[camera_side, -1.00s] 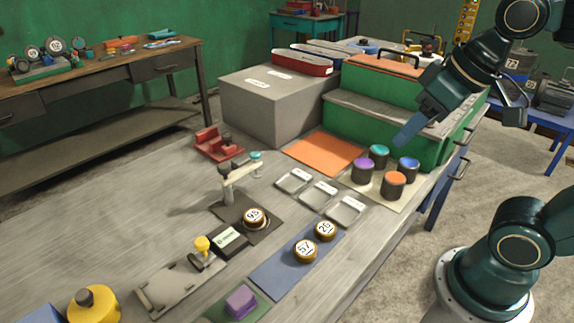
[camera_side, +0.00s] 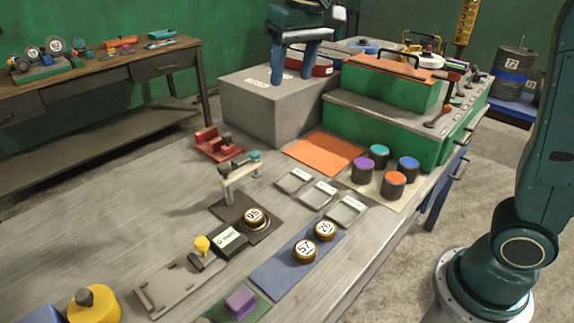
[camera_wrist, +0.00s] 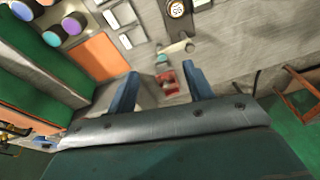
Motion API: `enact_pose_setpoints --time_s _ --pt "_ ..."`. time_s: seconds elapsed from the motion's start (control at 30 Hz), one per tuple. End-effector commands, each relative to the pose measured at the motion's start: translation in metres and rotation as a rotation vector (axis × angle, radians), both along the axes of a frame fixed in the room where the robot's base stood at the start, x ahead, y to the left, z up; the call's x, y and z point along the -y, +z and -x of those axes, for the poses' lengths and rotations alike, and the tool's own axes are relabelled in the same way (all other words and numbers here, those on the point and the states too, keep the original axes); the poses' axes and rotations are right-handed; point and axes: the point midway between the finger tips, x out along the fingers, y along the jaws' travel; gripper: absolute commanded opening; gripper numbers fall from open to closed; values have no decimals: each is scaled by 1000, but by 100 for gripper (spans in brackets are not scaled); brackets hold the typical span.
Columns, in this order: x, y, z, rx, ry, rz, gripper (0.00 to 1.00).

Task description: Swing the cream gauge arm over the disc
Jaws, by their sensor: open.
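The cream gauge arm (camera_side: 243,172) sits on a short post at the back of a dark base plate (camera_side: 233,211). It points to the back right, away from the disc, with a teal piece at its outer end. The disc (camera_side: 255,216), brown-edged with a white numbered face, lies on the plate's right part. My gripper (camera_side: 294,78) is open and empty, high above the grey box with fingers down, well behind the gauge. In the wrist view, the gauge arm (camera_wrist: 174,47) and disc (camera_wrist: 176,9) lie beyond the open fingers (camera_wrist: 162,73).
A red fixture (camera_side: 217,145) stands behind the gauge. The grey box (camera_side: 262,105) stands behind. Two numbered discs (camera_side: 305,251) lie on a blue mat. The bench left of the gauge is clear.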

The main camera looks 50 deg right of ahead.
Motion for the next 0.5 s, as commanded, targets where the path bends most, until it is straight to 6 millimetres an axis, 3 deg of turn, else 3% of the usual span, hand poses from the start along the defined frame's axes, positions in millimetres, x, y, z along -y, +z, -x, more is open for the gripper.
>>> enact_pose_setpoints --time_s 0.1,0.5 --pt "-11 -8 -28 -34 -14 -1 52" --pt "-50 -50 -103 -136 -68 5 52"
